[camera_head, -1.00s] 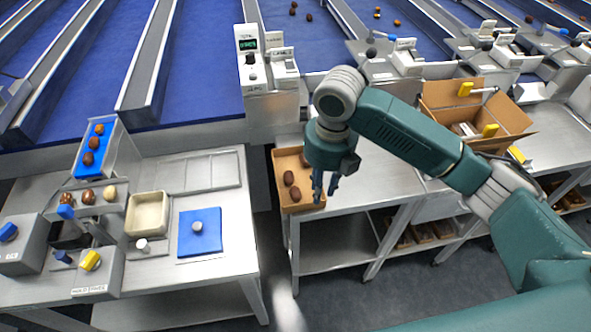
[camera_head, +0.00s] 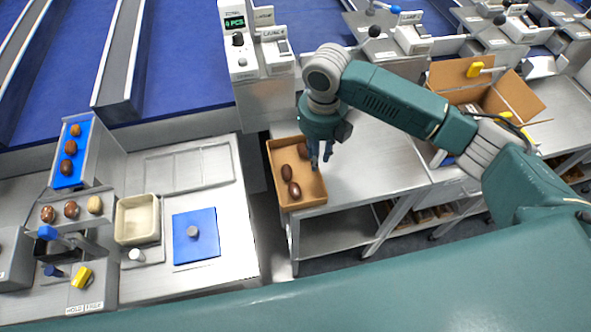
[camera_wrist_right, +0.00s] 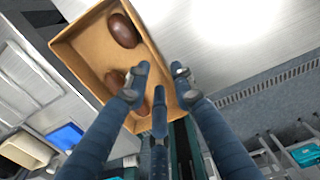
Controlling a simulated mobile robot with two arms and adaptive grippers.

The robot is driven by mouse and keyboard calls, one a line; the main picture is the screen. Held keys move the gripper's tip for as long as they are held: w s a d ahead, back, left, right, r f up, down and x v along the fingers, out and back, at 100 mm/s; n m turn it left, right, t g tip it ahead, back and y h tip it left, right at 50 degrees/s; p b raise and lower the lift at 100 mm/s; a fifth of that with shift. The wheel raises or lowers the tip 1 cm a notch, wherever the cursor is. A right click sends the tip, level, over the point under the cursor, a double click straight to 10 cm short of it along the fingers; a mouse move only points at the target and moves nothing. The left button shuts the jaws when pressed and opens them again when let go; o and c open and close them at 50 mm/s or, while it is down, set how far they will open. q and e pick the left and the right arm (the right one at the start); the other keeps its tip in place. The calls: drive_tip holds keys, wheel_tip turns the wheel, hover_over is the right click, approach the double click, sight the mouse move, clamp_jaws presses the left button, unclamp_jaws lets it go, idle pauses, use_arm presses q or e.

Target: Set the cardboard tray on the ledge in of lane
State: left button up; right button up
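The cardboard tray (camera_head: 272,178) is a shallow brown open box with several dark dates in it. It lies at the left end of the steel table right of the gap, along that table's edge. My right gripper (camera_head: 318,163) points down at the tray's right side. In the right wrist view, its fingers (camera_wrist_right: 160,80) are spread: one tip is over the tray's inside, another is beyond its wall (camera_wrist_right: 167,60). Whether any finger touches the wall cannot be told. My left gripper is not in view.
A left bench holds a cream bin (camera_head: 137,219), a blue mat (camera_head: 196,237) and a sloped blue date chute (camera_head: 70,153). A counter unit reading PCS (camera_head: 236,40) stands behind the tray. A larger open carton (camera_head: 515,97) is at right. The steel table beside the tray (camera_head: 375,170) is clear.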

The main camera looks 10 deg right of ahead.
sight(296, 171)
drive_tip(key=f, duration=0.1)
drive_tip(key=f+p, duration=0.1)
drive_tip(key=f, duration=0.1)
drive_tip(key=shift+w+d+f+p, duration=0.15)
drive_tip(key=shift+w+f+p, duration=0.05)
drive_tip(key=shift+f+p, duration=0.1)
drive_tip(key=shift+f, duration=0.55)
clamp_jaws()
